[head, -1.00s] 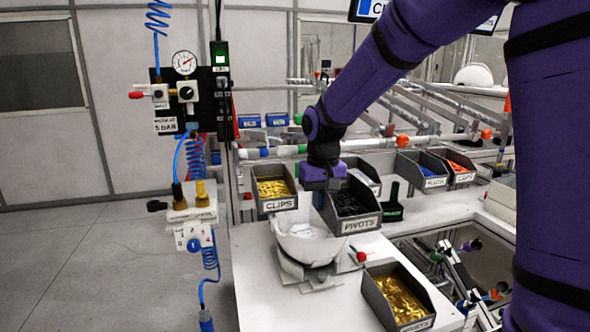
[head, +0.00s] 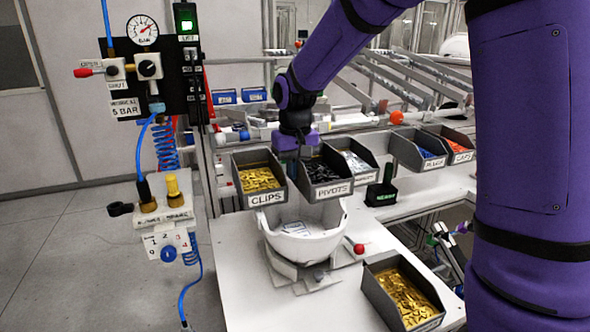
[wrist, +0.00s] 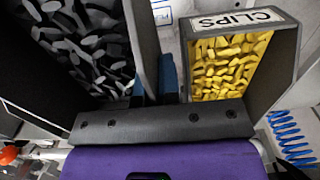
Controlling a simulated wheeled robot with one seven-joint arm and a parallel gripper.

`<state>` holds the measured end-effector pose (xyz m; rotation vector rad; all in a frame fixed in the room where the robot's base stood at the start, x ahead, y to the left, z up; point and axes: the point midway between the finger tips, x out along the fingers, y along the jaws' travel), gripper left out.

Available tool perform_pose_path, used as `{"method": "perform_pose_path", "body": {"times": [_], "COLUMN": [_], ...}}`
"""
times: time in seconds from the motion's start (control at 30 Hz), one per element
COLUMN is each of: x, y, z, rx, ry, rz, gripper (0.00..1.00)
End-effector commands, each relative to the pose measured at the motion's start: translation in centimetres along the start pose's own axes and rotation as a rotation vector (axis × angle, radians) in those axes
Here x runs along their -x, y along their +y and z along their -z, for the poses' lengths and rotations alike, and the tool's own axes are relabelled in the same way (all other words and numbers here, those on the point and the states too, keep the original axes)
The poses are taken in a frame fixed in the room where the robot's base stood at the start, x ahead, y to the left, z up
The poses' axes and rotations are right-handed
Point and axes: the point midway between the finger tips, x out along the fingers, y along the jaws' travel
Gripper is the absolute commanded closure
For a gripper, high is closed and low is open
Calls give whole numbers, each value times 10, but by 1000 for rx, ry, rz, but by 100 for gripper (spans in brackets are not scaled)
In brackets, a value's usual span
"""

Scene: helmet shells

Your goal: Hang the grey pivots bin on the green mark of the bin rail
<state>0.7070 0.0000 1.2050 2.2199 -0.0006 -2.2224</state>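The grey pivots bin (head: 335,190), full of black pieces, is between the clips bin (head: 266,198) and a bin of pale pieces (head: 360,166) in the head view. My gripper (head: 296,143) is at its rear and appears shut on it. In the wrist view, the pivots bin (wrist: 143,38) fills the left, with a blue-tipped finger (wrist: 169,76) between it and the clips bin (wrist: 287,52). The bin rail (head: 228,139) runs behind the bins. Its green mark is hidden now, and I cannot tell whether the bin touches the rail.
A white helmet shell (head: 303,240) stands on the table (head: 245,285) below the bins. A bin of gold pieces (head: 405,300) sits at the front right. An air panel (head: 148,65) stands at left.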

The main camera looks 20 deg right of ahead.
Motion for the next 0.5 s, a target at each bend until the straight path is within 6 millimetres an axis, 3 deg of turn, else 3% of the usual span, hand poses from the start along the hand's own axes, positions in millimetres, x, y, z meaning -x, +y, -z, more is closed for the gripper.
{"method": "perform_pose_path", "body": {"times": [0.5], "x": [0], "y": [0], "z": [27], "rx": [0], "ry": [2], "rz": [0], "gripper": [100]}}
